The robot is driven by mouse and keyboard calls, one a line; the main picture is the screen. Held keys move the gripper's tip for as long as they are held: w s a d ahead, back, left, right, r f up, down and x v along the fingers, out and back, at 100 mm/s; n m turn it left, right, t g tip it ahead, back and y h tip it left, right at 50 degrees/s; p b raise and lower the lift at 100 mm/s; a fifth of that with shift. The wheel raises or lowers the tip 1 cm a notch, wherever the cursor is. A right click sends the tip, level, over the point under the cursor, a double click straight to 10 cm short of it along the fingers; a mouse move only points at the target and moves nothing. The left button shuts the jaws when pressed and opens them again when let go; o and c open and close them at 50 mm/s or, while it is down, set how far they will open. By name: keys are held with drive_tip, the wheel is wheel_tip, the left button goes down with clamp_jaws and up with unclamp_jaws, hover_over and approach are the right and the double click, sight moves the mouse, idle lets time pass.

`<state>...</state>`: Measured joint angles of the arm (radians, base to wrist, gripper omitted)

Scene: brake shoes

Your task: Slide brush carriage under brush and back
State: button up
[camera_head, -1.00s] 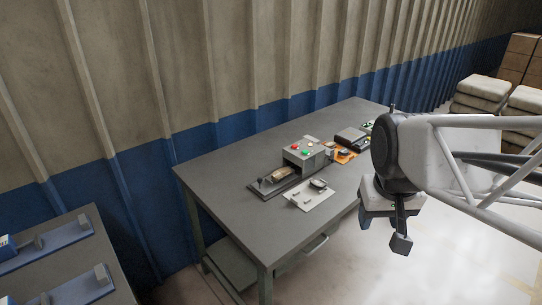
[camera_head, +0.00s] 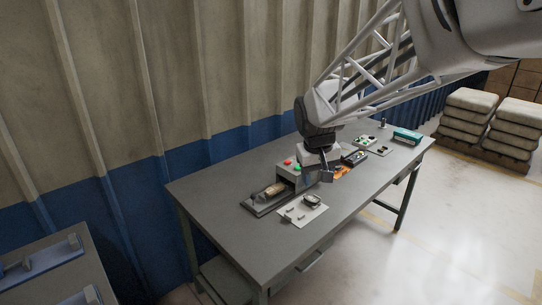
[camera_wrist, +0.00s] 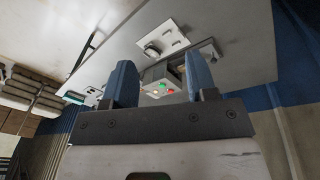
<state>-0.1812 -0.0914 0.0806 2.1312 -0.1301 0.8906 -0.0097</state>
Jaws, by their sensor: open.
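The brush carriage (camera_head: 262,203) is a low dark track on the grey table, with a tan brake shoe (camera_head: 275,190) lying on it and a dark knob at its left end. The brush housing (camera_head: 296,176) is a grey box with a red and a green button on top, at the right end of the track. The box also shows between my fingers in the wrist view (camera_wrist: 163,76). My gripper (camera_head: 327,174) is above the table by the right side of the box. In the wrist view, its two blue fingers (camera_wrist: 157,84) are apart with nothing between them.
Orange and black items (camera_head: 350,163), a small button panel (camera_head: 372,145) and a green box (camera_head: 407,137) stand farther right. The table's front left is clear. A corrugated wall runs behind.

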drive_tip(key=w+a+f+n, duration=0.1)
drive_tip(key=w+a+f, duration=0.35)
drive_tip(key=w, duration=0.25)
drive_tip(key=w+a+f+n, duration=0.1)
drive_tip(key=w+a+f, duration=0.2)
drive_tip(key=w+a, duration=0.3)
drive_tip(key=n, duration=0.2)
hover_over(253, 196)
drive_tip(key=a, duration=0.1)
wheel_tip(253, 196, down, 13)
drive_tip(key=shift+a+g+h, duration=0.15)
drive_tip(key=shift+g+h, duration=0.15)
drive_tip(key=shift+h, duration=0.1)
drive_tip(key=shift+f, duration=0.1)
drive_tip(key=shift+w+d+f, duration=0.15)
drive_tip(key=shift+d+f, duration=0.05)
drive_tip(key=shift+f, duration=1.05)
drive_tip(key=shift+w+d+f, duration=0.15)
drive_tip(key=shift+d+f, duration=0.05)
drive_tip(key=shift+f, duration=1)
drive_tip(key=shift+w+d+f, duration=0.15)
drive_tip(key=shift+d+f, duration=0.05)
drive_tip(key=shift+f, duration=1.05)
clamp_jaws()
